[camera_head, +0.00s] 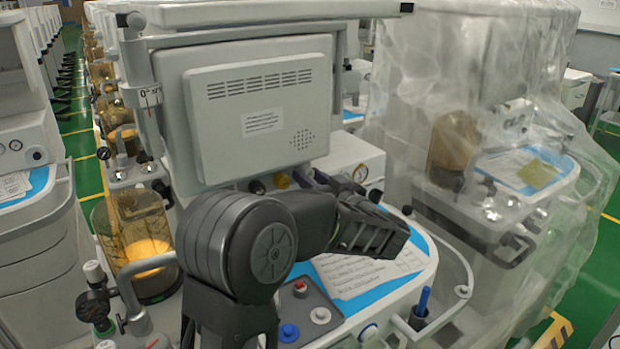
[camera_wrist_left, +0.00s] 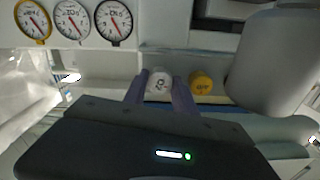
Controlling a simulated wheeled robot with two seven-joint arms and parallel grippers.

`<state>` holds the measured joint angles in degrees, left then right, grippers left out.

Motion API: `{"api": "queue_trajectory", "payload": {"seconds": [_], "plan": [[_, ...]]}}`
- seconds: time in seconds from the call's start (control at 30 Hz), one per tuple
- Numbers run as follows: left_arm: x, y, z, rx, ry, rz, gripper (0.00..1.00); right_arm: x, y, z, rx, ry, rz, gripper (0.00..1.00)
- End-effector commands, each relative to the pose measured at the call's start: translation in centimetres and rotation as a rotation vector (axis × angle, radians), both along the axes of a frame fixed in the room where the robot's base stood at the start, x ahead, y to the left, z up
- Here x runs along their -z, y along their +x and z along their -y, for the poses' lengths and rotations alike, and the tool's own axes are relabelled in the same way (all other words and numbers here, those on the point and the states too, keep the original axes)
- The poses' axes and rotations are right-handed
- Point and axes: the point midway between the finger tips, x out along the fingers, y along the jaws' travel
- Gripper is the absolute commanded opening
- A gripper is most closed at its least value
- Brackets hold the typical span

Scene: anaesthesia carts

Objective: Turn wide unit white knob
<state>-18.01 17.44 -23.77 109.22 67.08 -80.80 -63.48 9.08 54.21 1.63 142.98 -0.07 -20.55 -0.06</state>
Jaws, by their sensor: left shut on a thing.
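The white knob (camera_wrist_left: 158,84) sits on the front panel of the wide unit (camera_head: 352,160). My left gripper (camera_wrist_left: 160,92) has one purple finger on each side of it and is shut on it. In the head view, the purple fingertips of my left gripper (camera_head: 315,179) reach the panel just right of a yellow knob. The white knob itself is hard to make out there behind the fingers and the black gripper body. My right gripper is in neither view.
The yellow knob (camera_wrist_left: 201,83) is close beside the fingers. Several round gauges (camera_wrist_left: 72,20) sit on the panel. A grey monitor (camera_head: 262,118) stands behind my arm. Papers (camera_head: 370,272) lie on the blue worktop below. A plastic-covered cart (camera_head: 500,130) stands at right.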

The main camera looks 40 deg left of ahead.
Motion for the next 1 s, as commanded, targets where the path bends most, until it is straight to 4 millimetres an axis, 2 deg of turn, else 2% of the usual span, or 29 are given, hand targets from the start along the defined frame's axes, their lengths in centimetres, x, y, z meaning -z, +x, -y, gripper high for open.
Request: {"api": "queue_trajectory", "payload": {"seconds": [0.27,0.3,0.53,1.0], "plan": [[0.09,-0.01,0.03,0.0,-0.002,-0.002,0.0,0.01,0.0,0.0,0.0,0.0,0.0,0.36],[0.09,-0.01,0.03,0.0,-0.002,-0.002,0.35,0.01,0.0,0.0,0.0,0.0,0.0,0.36],[0.05,0.0,0.02,0.0,-0.001,-0.001,0.54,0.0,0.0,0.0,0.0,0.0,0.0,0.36],[0.09,-0.03,0.6,0.003,-0.001,-0.002,0.54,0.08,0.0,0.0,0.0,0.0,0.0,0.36]]}}
